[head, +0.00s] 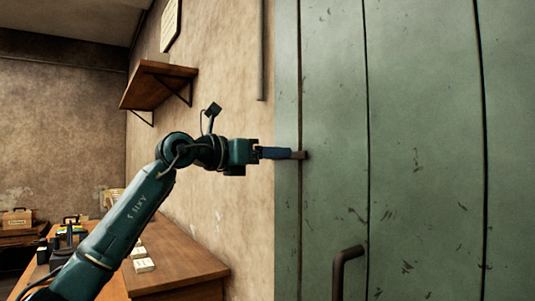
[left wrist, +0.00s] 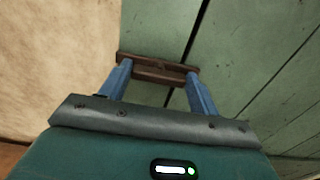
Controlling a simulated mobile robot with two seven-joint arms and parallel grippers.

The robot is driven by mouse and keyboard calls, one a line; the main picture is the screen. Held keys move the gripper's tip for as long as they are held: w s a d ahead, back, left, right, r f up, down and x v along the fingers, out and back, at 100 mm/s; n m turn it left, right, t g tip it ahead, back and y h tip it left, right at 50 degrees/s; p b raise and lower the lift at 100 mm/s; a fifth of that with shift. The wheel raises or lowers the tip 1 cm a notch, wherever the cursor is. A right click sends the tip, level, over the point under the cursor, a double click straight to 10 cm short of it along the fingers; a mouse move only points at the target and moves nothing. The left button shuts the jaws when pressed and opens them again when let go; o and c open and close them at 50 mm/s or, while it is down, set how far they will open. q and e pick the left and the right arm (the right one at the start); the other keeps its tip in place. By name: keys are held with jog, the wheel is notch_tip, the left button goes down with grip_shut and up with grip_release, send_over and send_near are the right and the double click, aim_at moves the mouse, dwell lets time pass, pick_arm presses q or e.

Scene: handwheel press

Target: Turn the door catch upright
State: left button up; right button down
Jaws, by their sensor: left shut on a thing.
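The door catch (head: 300,155) is a small brown bar on the green door (head: 420,130), at the seam between the door and its frame strip. In the left wrist view the catch (left wrist: 158,69) lies across the dark seam, roughly at right angles to it, so it looks level rather than upright. My left gripper (head: 298,154) reaches it from the left in the head view. Its blue fingers (left wrist: 158,70) are shut on the catch, one towards each end. The fingertips partly hide the catch in the head view. My right gripper is not in view.
A dark door handle (head: 344,267) stands out low on the door. A wooden shelf (head: 157,85) is on the plaster wall to the left. A wooden bench (head: 180,262) with small boxes stands below my left arm.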

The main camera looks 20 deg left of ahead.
pick_arm(q)
jog(key=shift+w+a+f+n+p, duration=0.15)
jog(key=shift+n+p, duration=0.65)
jog(key=shift+n, duration=3.6)
jog(key=shift+a+f+n+p, duration=0.1)
jog(key=shift+n+p, duration=0.7)
jog(key=shift+n, duration=3.6)
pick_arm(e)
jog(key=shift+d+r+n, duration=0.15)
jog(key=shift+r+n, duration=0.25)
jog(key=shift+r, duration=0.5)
pick_arm(q)
jog(key=o, duration=1)
jog(key=b+v, duration=0.3)
jog(key=v, duration=1)
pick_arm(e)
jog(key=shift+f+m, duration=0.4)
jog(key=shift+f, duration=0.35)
